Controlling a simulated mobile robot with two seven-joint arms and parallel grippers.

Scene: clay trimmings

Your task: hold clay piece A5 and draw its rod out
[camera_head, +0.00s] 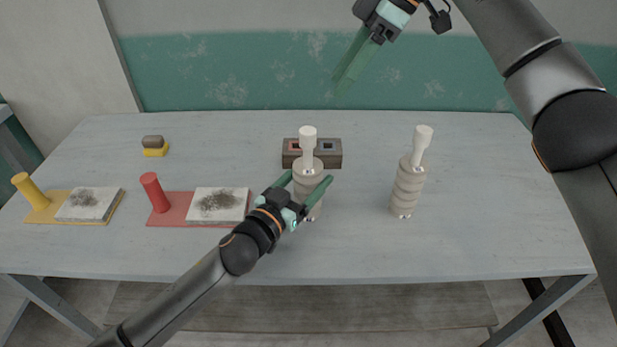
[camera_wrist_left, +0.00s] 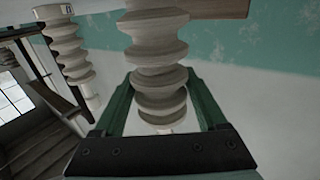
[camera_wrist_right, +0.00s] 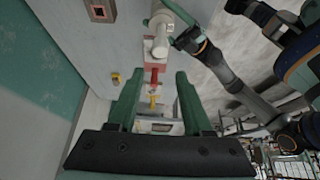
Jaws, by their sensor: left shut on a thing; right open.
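A pale ridged clay piece (camera_head: 307,192) stands upright mid-table with a white rod (camera_head: 308,140) rising from its top; no label is readable. My left gripper (camera_head: 306,184) is shut around its side; the ridged body also shows between the fingers in the left wrist view (camera_wrist_left: 158,82). A second ridged clay piece (camera_head: 407,190) with a white rod (camera_head: 422,140) stands to the right, its rod leaning slightly right. My right gripper (camera_head: 346,74) is open and empty, high above the back of the table. The right wrist view looks down past its open fingers (camera_wrist_right: 157,80).
A dark block (camera_head: 329,158) with red-rimmed and blue-rimmed square holes sits behind the held piece. At left are a red mat (camera_head: 170,222) and a yellow mat (camera_head: 48,217), each with a coloured cylinder and a smudged white slab. A small yellow-based block (camera_head: 154,148) lies behind them.

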